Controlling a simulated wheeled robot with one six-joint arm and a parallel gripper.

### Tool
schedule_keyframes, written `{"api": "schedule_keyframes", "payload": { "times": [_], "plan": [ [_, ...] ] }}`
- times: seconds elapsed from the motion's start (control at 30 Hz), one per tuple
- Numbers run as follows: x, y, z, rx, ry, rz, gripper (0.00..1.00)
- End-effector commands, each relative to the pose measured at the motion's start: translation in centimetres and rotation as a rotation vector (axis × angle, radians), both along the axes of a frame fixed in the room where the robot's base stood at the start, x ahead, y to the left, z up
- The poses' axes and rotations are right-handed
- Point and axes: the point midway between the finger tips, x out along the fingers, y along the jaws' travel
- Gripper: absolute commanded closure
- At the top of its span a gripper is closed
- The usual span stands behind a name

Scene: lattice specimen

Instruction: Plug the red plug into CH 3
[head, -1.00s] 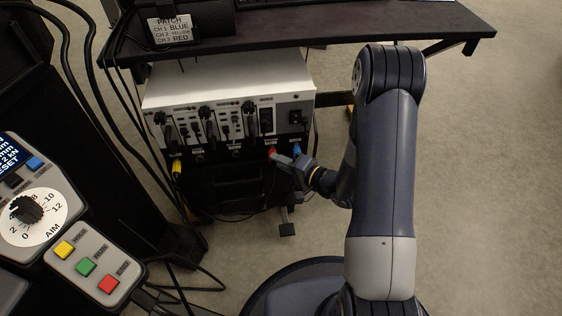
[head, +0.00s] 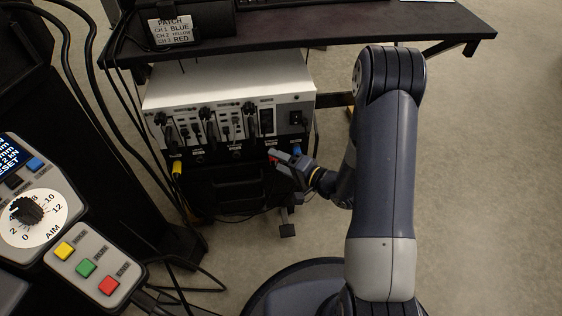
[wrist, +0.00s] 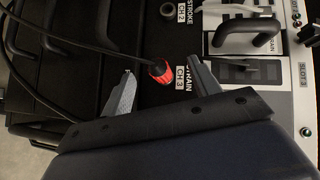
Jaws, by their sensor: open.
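The red plug (wrist: 160,72) sits beside the CH 3 label (wrist: 181,74) on the dark lower strip of the amplifier panel, where a socket would be, its cable trailing up-left in the wrist view. How deep it sits cannot be told. It shows small and partly covered in the head view (head: 272,158). My gripper (wrist: 160,84) is open, with one finger on each side of the plug and visible gaps to both. In the head view my gripper (head: 280,160) is at the panel's lower right. No socket hole shows at CH 3.
A round empty socket (wrist: 166,10) is beside the CH 2 label. A blue plug (head: 297,151) is close to my gripper, and a yellow plug (head: 177,167) is at the panel's left. Black cables hang at left.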

Motion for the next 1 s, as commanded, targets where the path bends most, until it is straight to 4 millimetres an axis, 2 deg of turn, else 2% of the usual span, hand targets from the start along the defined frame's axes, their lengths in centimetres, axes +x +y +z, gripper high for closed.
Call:
{"api": "schedule_keyframes", "payload": {
  "times": [0.1,0.47,1.0],
  "plan": [
    [0.0,0.0,0.0,0.0,0.0,0.0,0.33],
    [-0.1,-0.1,0.0,0.001,0.001,0.0,0.33],
    [-2.4,-2.9,0.7,0.0,0.001,-0.002,0.33]
  ]
}}
